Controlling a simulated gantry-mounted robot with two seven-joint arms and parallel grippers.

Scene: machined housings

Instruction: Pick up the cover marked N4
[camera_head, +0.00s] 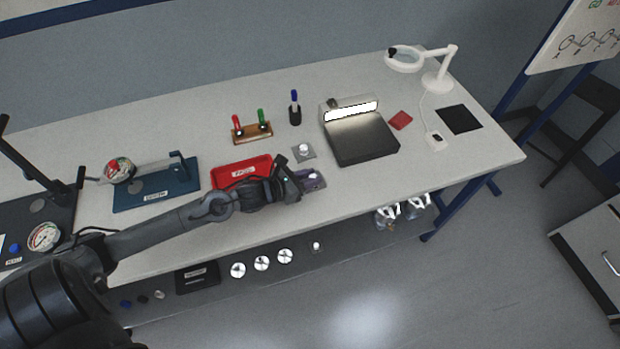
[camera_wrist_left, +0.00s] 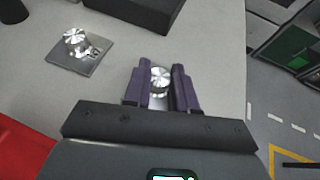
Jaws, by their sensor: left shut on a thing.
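My left gripper (camera_head: 314,180) reaches over the front of the bench, right of the red tray. In the left wrist view, its purple fingers (camera_wrist_left: 160,88) are shut on a shiny round metal part (camera_wrist_left: 160,80). I cannot read any N4 mark on it, nor tell whether it is clear of the bench. A similar round metal part (camera_head: 303,148) stands on a grey square plate (camera_head: 309,156) just behind the gripper; it also shows in the left wrist view (camera_wrist_left: 75,40). My right gripper is not in view.
The red tray (camera_head: 228,177) lies beside the arm. A dark box with a lit panel (camera_head: 365,143), a red-and-green marker rack (camera_head: 252,133) and a pen cup (camera_head: 295,116) stand behind. Several silver discs (camera_head: 262,263) lie on the lower shelf. The bench's right front is clear.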

